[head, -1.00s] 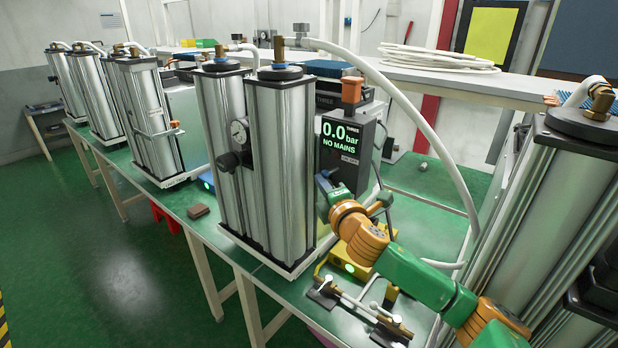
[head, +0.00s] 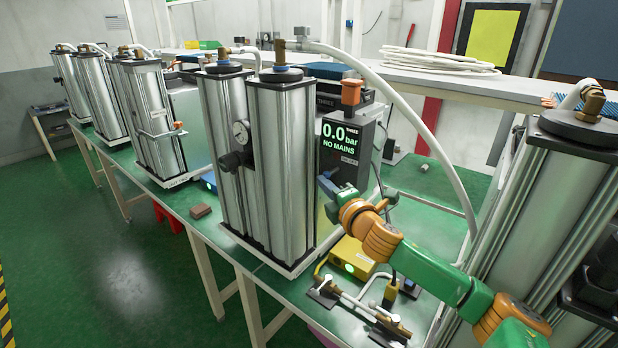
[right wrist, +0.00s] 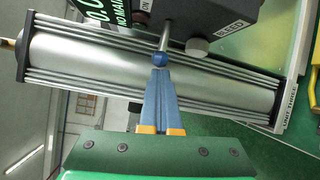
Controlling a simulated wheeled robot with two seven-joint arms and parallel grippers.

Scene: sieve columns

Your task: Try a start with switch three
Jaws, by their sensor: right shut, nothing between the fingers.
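The unit three control box (head: 347,165) stands beside the twin silver columns (head: 279,165). Its screen (head: 345,134) reads 0.0 bar, NO MAINS. My right gripper (head: 327,182) is at the lower part of this box in the head view, its fingers shut and empty. In the right wrist view the blue fingertips (right wrist: 160,64) meet at the end of a metal toggle lever (right wrist: 165,34) and seem to touch it. An ON label (right wrist: 145,5) is beside the lever. A round grey knob (right wrist: 197,46) is near a BLEED label. My left gripper is not in view.
A yellow box (head: 352,255) with a green light and a metal pipe fitting (head: 360,303) lie on the bench below my right arm. A white hose (head: 420,125) arches behind. Another column (head: 560,200) stands close on the right. A brown block (head: 200,211) lies left.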

